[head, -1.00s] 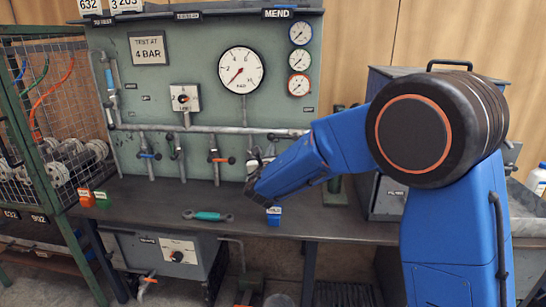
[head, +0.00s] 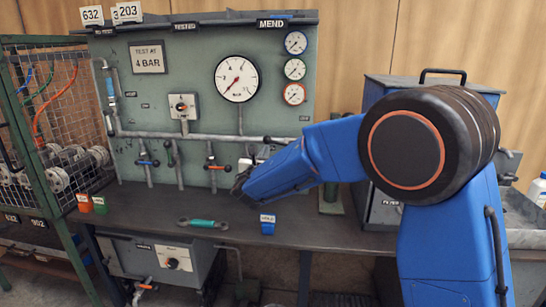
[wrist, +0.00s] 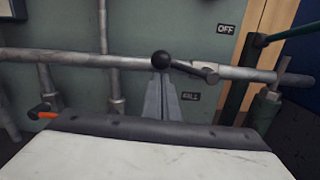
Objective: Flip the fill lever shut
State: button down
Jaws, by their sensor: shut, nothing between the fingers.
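The fill lever (wrist: 188,68) lies along the grey pipe in the wrist view, above a small label that seems to read FILL. Its black ball knob (wrist: 162,60) is at the left end and its pivot at the right. In the head view the lever (head: 278,140) is a small dark bar near the pipe's right part. My gripper (wrist: 161,80) is shut and empty, its fingertips just below the knob in the picture. Whether they touch it I cannot tell. In the head view my blue arm reaches left to the panel, and the fingers are too small to make out.
An OFF plate (wrist: 226,29) is above right of the lever. Several valve levers hang from the pipe, one with an orange grip (head: 216,167). A wire cage (head: 45,130) stands left.

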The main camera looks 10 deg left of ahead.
notch_tip(320, 180, up, 3)
jog(key=m, duration=0.4)
jog(key=d+r+m+h, duration=0.1)
jog(key=d+r+m, duration=0.5)
jog(key=m, duration=0.4)
jog(key=shift+r+m, duration=0.2)
jog(key=shift+m, duration=0.2)
jog(key=shift+s+d, duration=0.1)
send_near(267, 141)
notch_tip(267, 141, up, 6)
jog(key=s+d, duration=0.1)
jog(key=s, duration=0.2)
jog(key=shift+d, duration=0.4)
jog(key=shift+f, duration=0.1)
